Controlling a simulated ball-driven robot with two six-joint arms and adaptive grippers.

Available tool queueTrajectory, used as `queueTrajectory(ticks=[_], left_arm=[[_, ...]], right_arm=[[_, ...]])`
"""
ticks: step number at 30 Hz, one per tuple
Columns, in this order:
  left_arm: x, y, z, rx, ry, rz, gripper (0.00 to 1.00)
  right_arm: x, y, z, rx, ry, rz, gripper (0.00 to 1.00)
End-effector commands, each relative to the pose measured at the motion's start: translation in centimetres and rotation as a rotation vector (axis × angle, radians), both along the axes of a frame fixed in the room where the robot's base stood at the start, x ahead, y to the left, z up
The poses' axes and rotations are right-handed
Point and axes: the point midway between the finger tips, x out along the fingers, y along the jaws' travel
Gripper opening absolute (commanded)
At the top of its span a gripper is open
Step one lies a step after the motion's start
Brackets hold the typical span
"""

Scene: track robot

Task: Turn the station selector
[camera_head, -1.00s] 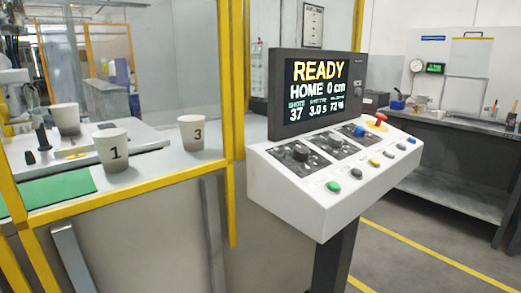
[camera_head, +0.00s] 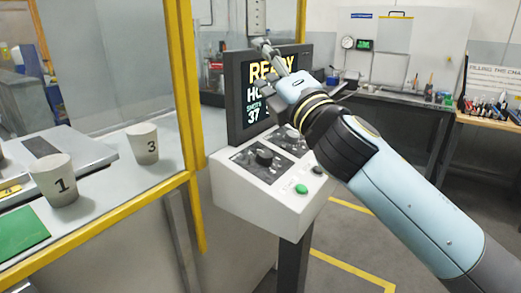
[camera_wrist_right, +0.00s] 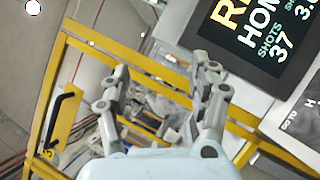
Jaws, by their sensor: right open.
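The white sloped control console (camera_head: 235,190) stands on a dark post in the head view. A black rotary knob (camera_head: 264,157) sits on its left dark panel, and a second knob (camera_head: 291,131) is partly hidden behind my right arm. I cannot read which is the station selector. My right gripper (camera_head: 268,52) is open and empty, raised in front of the screen (camera_head: 243,95), apart from the knobs. In the right wrist view the open fingers (camera_wrist_right: 162,82) are beside the screen (camera_wrist_right: 265,45), with a panel edge (camera_wrist_right: 300,125) at right. My left gripper is not in view.
A green button (camera_head: 301,188) is on the console's front. A yellow-framed enclosure (camera_head: 188,110) with cups 1 (camera_head: 56,182) and 3 (camera_head: 143,146) stands to the left. My right arm hides the console's right side. A workbench (camera_head: 400,97) stands behind.

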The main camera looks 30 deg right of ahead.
Motion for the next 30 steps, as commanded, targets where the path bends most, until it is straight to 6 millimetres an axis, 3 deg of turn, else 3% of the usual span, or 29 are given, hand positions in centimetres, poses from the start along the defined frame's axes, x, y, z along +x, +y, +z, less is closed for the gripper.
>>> queueTrajectory(ticks=[1, 3, 5, 8, 11, 14, 18, 21, 25, 26, 30], left_arm=[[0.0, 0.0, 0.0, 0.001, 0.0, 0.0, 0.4], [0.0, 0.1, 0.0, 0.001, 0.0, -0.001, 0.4], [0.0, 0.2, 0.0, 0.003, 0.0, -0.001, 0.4], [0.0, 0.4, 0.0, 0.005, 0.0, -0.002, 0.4], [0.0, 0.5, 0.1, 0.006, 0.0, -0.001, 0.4], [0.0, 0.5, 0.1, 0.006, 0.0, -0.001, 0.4], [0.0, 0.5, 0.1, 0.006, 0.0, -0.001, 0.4], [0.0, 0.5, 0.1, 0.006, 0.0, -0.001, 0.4], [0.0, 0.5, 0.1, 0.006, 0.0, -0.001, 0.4], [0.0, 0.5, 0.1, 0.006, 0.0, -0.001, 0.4], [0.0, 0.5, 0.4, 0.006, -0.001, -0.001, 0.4]], right_arm=[[1.0, 1.6, 1.9, -0.188, -0.064, 0.033, 0.62], [2.1, 4.6, 3.6, -0.507, -0.156, 0.084, 0.62], [3.1, 7.4, 4.1, -0.81, -0.232, 0.128, 0.62], [4.6, 10.8, 2.3, -1.324, -0.337, 0.217, 0.62], [6.2, 11.3, -1.7, -1.814, -0.402, 0.344, 0.62], [7.4, 8.5, -6.0, -2.248, -0.424, 0.538, 0.62], [7.1, 1.3, -9.7, -2.648, -0.384, 0.909, 0.62], [5.9, -3.0, -10.4, -2.77, -0.344, 1.159, 0.62], [4.6, -6.3, -10.3, -2.811, -0.306, 1.365, 0.62], [4.4, -6.6, -10.4, 2.795, 0.3, -1.381, 0.62], [4.3, -6.8, -11.4, 2.766, 0.295, -1.407, 0.62]])
